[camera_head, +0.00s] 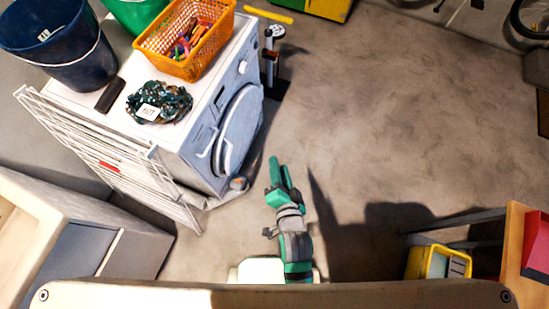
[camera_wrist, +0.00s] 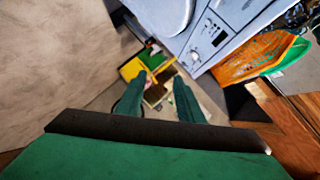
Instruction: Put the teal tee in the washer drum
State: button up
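A crumpled dark teal cloth bundle (camera_head: 160,101) with a white label lies on top of the white washer (camera_head: 205,150). It looks like the teal tee. The washer's round door (camera_head: 238,132) is on its front side, facing right; I cannot tell whether it is fully shut, and the drum is hidden. My gripper (camera_head: 279,168) is over the floor in front of the washer, apart from door and cloth. In the wrist view, my gripper (camera_wrist: 158,95) has its two green fingers apart with nothing held between them. The washer's front (camera_wrist: 232,28) also shows there.
An orange basket (camera_head: 185,40) of small coloured things and a dark blue bucket (camera_head: 60,45) share the washer top with a dark cylinder (camera_head: 110,95). A white drying rack (camera_head: 115,155) leans at the washer's left. Floor to the right is mostly clear; a yellow bucket (camera_head: 420,262) stands lower right.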

jog(key=s+r+n+t+h, duration=0.1)
jog(key=s+n, duration=0.3)
jog(key=s, duration=0.5)
jog(key=shift+d+r, duration=0.4)
jog(key=shift+r, duration=0.05)
jog(key=shift+o, duration=0.5)
jog(key=s+a+r+n+t+h, duration=0.1)
jog(key=s+a+r+n, duration=0.1)
jog(key=s+r+n, duration=0.3)
jog(key=shift+s, duration=1.2)
jog(key=shift+s+a+r, duration=0.1)
jog(key=shift+a+r, duration=0.05)
jog(key=shift+r, duration=0.05)
jog(key=shift+c, duration=0.9)
